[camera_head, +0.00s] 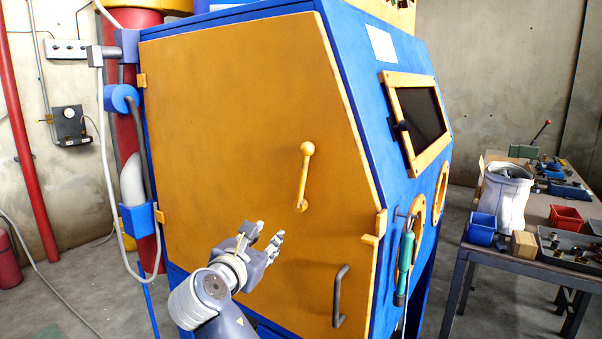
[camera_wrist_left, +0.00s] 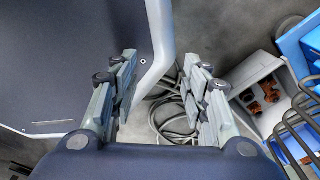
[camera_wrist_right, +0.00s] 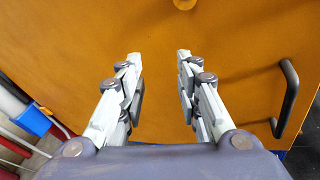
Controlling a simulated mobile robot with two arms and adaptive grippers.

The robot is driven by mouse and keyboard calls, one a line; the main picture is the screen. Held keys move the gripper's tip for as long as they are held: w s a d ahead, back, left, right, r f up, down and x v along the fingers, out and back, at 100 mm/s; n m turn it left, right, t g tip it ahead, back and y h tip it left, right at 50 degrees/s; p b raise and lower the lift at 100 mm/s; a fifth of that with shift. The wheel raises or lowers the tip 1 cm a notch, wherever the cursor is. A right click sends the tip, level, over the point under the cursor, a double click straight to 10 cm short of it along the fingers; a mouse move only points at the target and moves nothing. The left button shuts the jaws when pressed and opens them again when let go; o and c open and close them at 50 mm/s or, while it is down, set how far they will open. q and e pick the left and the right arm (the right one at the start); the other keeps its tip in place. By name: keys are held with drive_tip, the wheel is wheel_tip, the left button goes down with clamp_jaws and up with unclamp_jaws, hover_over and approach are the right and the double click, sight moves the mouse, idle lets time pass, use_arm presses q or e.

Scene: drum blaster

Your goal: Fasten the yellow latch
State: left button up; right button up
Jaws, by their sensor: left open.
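The yellow latch (camera_head: 303,178) is a lever with a round ball end, mounted on the orange door (camera_head: 215,130) of the blue cabinet. It stands nearly upright, ball at the top. Its lower end seems to show at the top edge of the right wrist view (camera_wrist_right: 184,4). My right gripper (camera_head: 269,232) is in front of the door, below and left of the latch, apart from it. In the right wrist view my right gripper (camera_wrist_right: 158,58) is open and empty. My left gripper shows only in the left wrist view (camera_wrist_left: 160,62), open and empty, away from the door.
A dark door handle (camera_head: 339,297) sits below the latch, right of my right gripper. A green-handled tool (camera_head: 405,262) hangs on the cabinet's side. A workbench (camera_head: 500,258) with bins stands at right. Cables (camera_wrist_left: 172,118) and a blue crate (camera_wrist_left: 292,45) are near my left gripper.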

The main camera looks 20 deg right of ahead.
sight(303, 169)
drive_tip(key=s+d+r+h, duration=0.1)
drive_tip(key=s+r, duration=0.3)
drive_tip(key=r, duration=0.3)
drive_tip(key=s+r+h, duration=0.2)
drive_tip(key=s+r, duration=0.2)
drive_tip(key=r, duration=0.3)
drive_tip(key=p+x, duration=0.1)
drive_tip(key=x, duration=0.9)
drive_tip(key=shift+w+p, duration=0.15)
drive_tip(key=shift+p, duration=0.2)
use_arm(q)
drive_tip(key=shift+w+a+r, duration=0.15)
drive_tip(key=shift+a+r, duration=0.4)
drive_tip(key=shift+r, duration=0.3)
use_arm(e)
drive_tip(key=shift+w+d, duration=0.25)
drive_tip(key=shift+c, duration=0.5)
clamp_jaws()
